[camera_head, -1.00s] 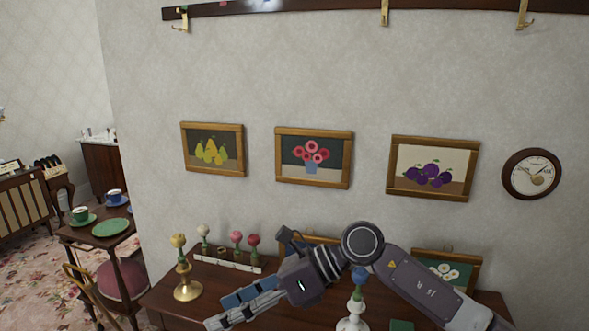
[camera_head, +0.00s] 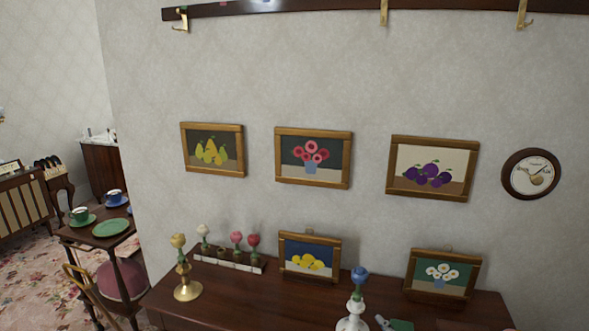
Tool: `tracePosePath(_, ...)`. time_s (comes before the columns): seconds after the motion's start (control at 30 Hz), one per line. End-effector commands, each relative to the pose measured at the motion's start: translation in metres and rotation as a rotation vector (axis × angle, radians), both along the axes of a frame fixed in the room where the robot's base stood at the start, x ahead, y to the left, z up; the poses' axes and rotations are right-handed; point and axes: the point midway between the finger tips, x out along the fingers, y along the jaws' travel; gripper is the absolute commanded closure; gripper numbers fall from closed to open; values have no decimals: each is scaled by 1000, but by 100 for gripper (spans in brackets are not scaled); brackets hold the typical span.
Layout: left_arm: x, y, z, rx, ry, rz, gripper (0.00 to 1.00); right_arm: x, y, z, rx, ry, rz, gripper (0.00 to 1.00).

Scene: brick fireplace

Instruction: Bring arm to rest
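Neither of my arms nor grippers shows in the head view now. A dark wooden sideboard (camera_head: 225,298) stands against the wall. On it, a framed picture of yellow fruit (camera_head: 310,257) and a framed picture of white flowers (camera_head: 443,273) lean upright near the wall. Three framed pictures hang above: pears (camera_head: 212,150), pink flowers (camera_head: 313,157) and plums (camera_head: 432,168).
On the sideboard stand a brass holder (camera_head: 187,290), a white holder (camera_head: 352,322) with a blue top, a white rack (camera_head: 228,262) with small flower shapes, and a green object (camera_head: 400,325). A small table (camera_head: 85,236) with cups stands left.

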Motion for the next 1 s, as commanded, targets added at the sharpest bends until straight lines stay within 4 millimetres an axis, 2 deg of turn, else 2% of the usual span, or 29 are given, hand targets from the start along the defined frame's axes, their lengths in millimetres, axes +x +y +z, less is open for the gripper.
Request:
tracePosePath(0.03, 0, 0, 0, 0, 0, 0, 60, -23, -12, -30, 44, 114, -43, 47)
tracePosePath(0.1, 0, 0, 0, 0, 0, 0, 60, -58, -27, -67, 103, 267, -103, 47)
tracePosePath(0.2, 0, 0, 0, 0, 0, 0, 60, -108, -40, -108, 166, 459, -171, 47)
tracePosePath(0.3, 0, 0, 0, 0, 0, 0, 60, -154, -48, -135, 211, 613, -224, 47)
tracePosePath(0.4, 0, 0, 0, 0, 1, 0, 60, -195, -53, -154, 244, 743, -267, 47)
tracePosePath(0.63, -1, 0, 0, 0, 1, 0, 60, -282, -57, -176, 296, 996, -345, 47)
tracePosePath(0.73, 0, 0, 0, 0, 1, 0, 60, -269, -56, -203, 290, 993, -341, 47)
tracePosePath(0.87, -2, 1, 0, 1, 3, 0, 60, -264, -55, -236, 286, 1006, -341, 47)
tracePosePath(1.0, -1, 1, 0, 1, 3, 0, 60, -260, -54, -280, 281, 1022, -342, 47)
